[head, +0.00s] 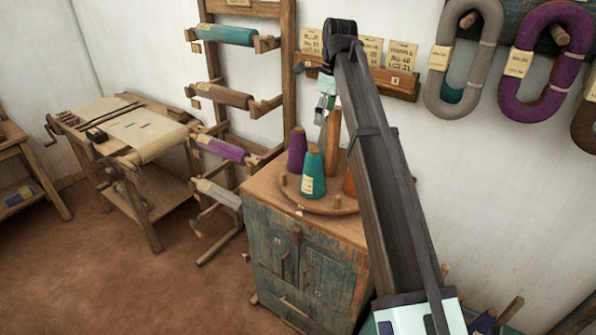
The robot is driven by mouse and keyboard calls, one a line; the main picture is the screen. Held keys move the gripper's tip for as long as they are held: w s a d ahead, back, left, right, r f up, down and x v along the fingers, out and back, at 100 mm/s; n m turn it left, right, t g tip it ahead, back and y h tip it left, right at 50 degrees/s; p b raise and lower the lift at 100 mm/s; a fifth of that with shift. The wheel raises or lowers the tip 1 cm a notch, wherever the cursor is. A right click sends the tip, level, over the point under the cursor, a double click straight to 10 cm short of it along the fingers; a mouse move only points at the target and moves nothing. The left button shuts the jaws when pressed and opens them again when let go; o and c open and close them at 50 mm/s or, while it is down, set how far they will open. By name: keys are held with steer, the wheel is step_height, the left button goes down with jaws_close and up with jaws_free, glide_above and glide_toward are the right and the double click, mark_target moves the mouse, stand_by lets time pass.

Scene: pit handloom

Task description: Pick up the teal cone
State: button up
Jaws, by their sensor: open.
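The teal cone (312,177) stands upright on a round wooden board (322,208) on top of a weathered cabinet (300,243). It carries a pale label on its side. My gripper (321,119) hangs just above the teal cone's tip, slightly to its right in the picture. It is open and looks empty. The fingertips are small in this view, and I cannot tell how far above the cone they are.
A purple cone (297,150) stands close behind the teal one at left. A tall brown cone (333,145) and an orange one (349,183), partly hidden by my arm, stand to the right. Short pegs rise from the board. A rack of rolls (225,97) is at left.

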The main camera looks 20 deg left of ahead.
mark_target(316, 150)
steer(key=f+p, duration=0.1)
steer(key=f, duration=0.2)
steer(key=a+f+p, duration=0.1)
steer(key=f, duration=0.3)
steer(key=f+p, duration=0.1)
steer(key=f, duration=0.2)
steer(key=shift+a+f+p, duration=0.35)
steer(key=shift+a+f, duration=0.05)
steer(key=shift+a+f+p, duration=0.2)
steer(key=shift+f+p, duration=0.3)
steer(key=shift+f, duration=0.55)
steer(key=shift+a+f+p, duration=0.15)
steer(key=shift+f+p, duration=0.3)
steer(key=shift+f, duration=0.55)
steer(key=shift+a+f+p, duration=0.2)
steer(key=shift+f+p, duration=0.3)
steer(key=shift+f, duration=0.55)
jaws_close()
steer(key=shift+r, duration=0.1)
